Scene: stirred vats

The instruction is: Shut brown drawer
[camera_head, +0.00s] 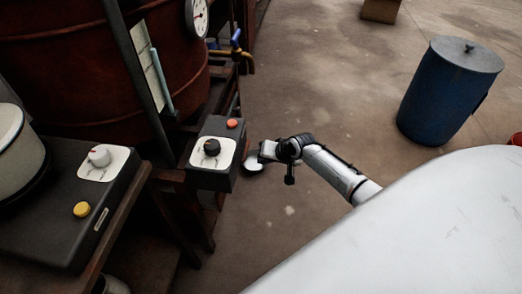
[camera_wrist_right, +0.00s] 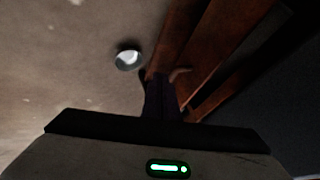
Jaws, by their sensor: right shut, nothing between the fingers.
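I cannot make out a brown drawer for certain. In the right wrist view, brown wooden boards (camera_wrist_right: 215,40) run along the right side, with a small curved brown piece (camera_wrist_right: 180,73) beside my fingertips that may be a handle. My right gripper (camera_wrist_right: 160,82) is shut and empty, its dark fingers pointing towards these boards; contact cannot be told. In the head view, my right gripper (camera_head: 264,153) is just right of the black control box (camera_head: 214,155), which hides what lies under it. My left gripper is not in view.
A small round metal dish (camera_wrist_right: 128,58) lies on the floor near the gripper. A rust-brown vat (camera_head: 80,60) with a gauge (camera_head: 198,17) stands at the upper left. Another black control panel (camera_head: 60,215) is at the left. A blue barrel (camera_head: 440,95) stands right; floor between is clear.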

